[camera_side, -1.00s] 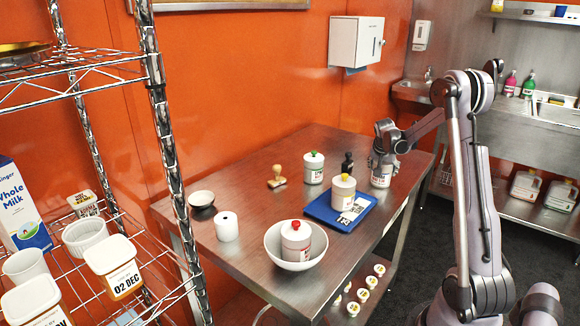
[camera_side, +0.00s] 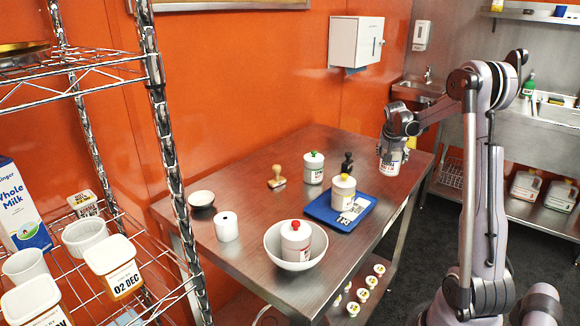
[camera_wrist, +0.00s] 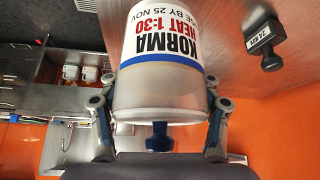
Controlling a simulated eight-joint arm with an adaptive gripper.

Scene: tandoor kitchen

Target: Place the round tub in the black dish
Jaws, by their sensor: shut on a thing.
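A round white tub with a blue band and a label reading KORMA (camera_wrist: 160,60) is between the fingers of my gripper (camera_wrist: 158,103) in the wrist view. A blue knob shows at its near end. In the side view my gripper (camera_side: 392,150) is shut on the tub (camera_side: 395,157) and holds it above the table's right end. The black dish (camera_side: 202,201), a small dark bowl with a pale inside, stands at the table's far left, well apart from my gripper. No contents show in it.
On the steel table (camera_side: 262,265) are a blue tray (camera_side: 325,214) with a yellow-topped tub, a green-topped tub (camera_side: 314,168), a white bowl (camera_side: 270,238) with a red-topped tub, a white roll (camera_side: 227,227), a wooden stamp (camera_side: 277,178) and a black stamp (camera_side: 347,165).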

